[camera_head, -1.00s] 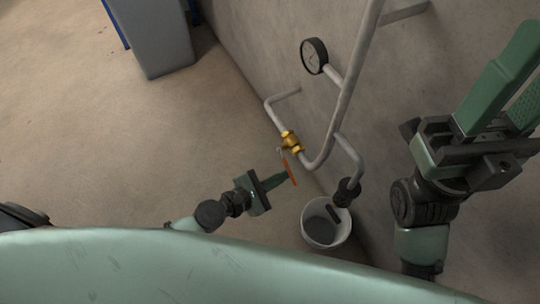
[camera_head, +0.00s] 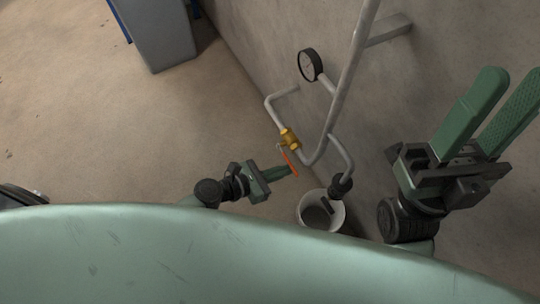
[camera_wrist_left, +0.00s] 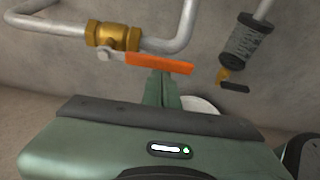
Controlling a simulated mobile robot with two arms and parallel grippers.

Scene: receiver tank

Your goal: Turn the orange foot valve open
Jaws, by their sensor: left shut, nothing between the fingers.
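The orange foot valve handle (camera_head: 289,163) is a flat lever on a brass valve body (camera_head: 288,138) in the grey pipe low by the wall. In the left wrist view, the lever (camera_wrist_left: 160,63) extends right from the brass body (camera_wrist_left: 112,36). My left gripper (camera_head: 288,171) is shut and empty, its fingertips at the lever's outer half. In the left wrist view, the fingertips (camera_wrist_left: 161,74) meet the lever's lower edge; I cannot tell whether they touch. My right gripper (camera_head: 512,88) is open and empty at the right, away from the valve.
A round gauge (camera_head: 310,65) is on the piping above the valve. A white bucket (camera_head: 338,218) stands under a dark pipe end (camera_head: 340,187). The green tank (camera_head: 200,255) fills the foreground.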

